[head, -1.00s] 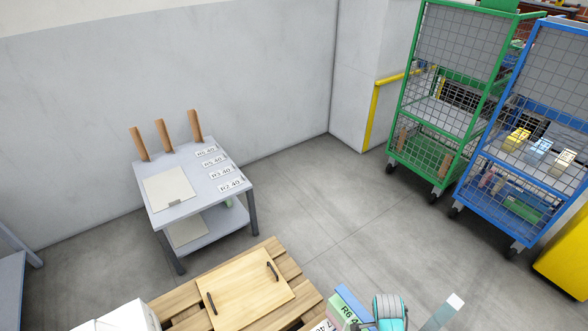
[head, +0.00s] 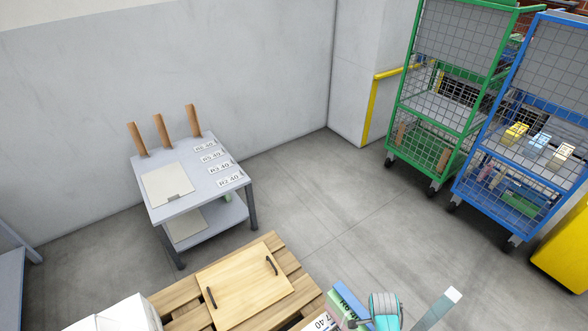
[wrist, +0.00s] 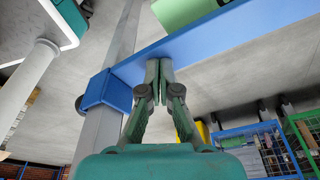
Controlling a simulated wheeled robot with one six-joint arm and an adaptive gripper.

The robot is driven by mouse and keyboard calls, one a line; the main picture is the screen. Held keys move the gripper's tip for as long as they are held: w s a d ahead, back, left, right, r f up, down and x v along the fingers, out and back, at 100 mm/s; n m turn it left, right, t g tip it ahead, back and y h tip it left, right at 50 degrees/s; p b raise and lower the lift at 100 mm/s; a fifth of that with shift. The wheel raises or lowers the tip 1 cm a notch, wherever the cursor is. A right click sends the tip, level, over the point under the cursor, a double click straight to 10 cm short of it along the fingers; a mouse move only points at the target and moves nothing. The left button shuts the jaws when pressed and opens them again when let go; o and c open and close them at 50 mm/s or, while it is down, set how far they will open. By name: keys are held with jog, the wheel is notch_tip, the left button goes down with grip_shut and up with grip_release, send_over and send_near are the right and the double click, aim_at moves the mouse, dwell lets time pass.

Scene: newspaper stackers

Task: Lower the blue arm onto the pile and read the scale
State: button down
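A flat blue arm (wrist: 215,35) runs slantwise across the wrist view, joined by a blue collar (wrist: 105,92) to a grey upright post (wrist: 122,55). In the head view the post's top (head: 440,307) shows at the lower right. My gripper (wrist: 158,68) has its two fingers together, with nothing seen between them. The fingertips overlap the blue arm; I cannot tell whether they touch it. In the head view my teal wrist (head: 385,309) hides much of that spot. The pile and a scale reading are not clearly visible.
A wooden board with two handles (head: 240,290) lies on a pallet (head: 283,268). A grey table (head: 205,200) holds price cards and a pad. Green (head: 405,120) and blue (head: 465,180) mesh cages stand right. Open floor lies between.

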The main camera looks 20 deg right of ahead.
jog(key=shift+f, duration=1.05)
jog(key=shift+r, duration=4)
